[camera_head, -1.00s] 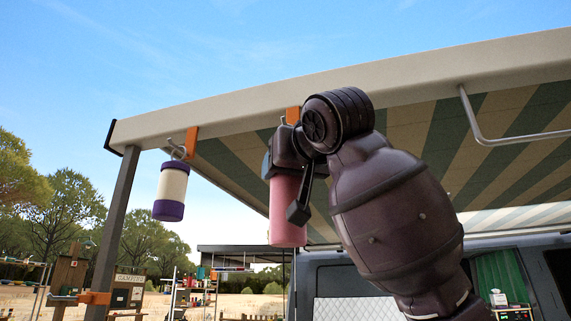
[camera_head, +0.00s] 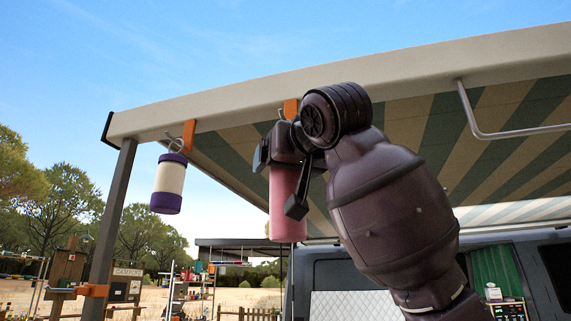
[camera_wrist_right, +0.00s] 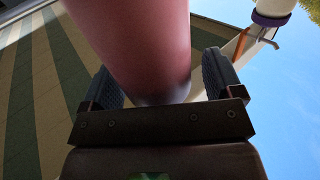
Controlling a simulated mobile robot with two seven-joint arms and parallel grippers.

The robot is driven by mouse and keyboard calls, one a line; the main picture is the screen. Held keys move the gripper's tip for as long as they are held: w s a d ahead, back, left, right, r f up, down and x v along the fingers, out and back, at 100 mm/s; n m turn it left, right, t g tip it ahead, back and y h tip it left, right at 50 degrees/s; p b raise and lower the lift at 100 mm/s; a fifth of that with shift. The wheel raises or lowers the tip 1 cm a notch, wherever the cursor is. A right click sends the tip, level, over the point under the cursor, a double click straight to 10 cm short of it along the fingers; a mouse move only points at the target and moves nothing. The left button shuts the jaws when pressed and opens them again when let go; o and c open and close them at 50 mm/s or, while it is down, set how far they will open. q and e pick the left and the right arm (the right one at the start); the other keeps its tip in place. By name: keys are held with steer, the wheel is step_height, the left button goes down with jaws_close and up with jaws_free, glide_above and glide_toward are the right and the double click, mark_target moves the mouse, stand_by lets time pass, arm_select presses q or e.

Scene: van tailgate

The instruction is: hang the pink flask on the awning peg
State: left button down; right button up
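The pink flask (camera_head: 284,205) hangs upright under the awning's front beam, below the right orange peg (camera_head: 291,107). A thin wire loop (camera_head: 281,113) shows beside that peg; the gripper hides where it meets the flask. My right gripper (camera_head: 279,180) is around the flask's upper part, its fingers spread. The finger on the left stands clear of the flask. In the right wrist view the pink flask (camera_wrist_right: 135,45) is between the two fingers (camera_wrist_right: 165,85), with a gap at the right finger. My left gripper is not in view.
A white and purple flask (camera_head: 169,183) hangs from the left orange peg (camera_head: 189,134). The awning beam (camera_head: 400,80) runs overhead, with a grey post (camera_head: 112,220) at left. A bent metal rail (camera_head: 500,134) is at right. The van (camera_head: 400,265) stands behind; open air lies between the flasks.

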stand_by(0.3)
steer(key=b+v, duration=0.3)
steer(key=v, duration=0.7)
steer(key=shift+s+d, duration=0.15)
steer(key=shift+s, duration=0.25)
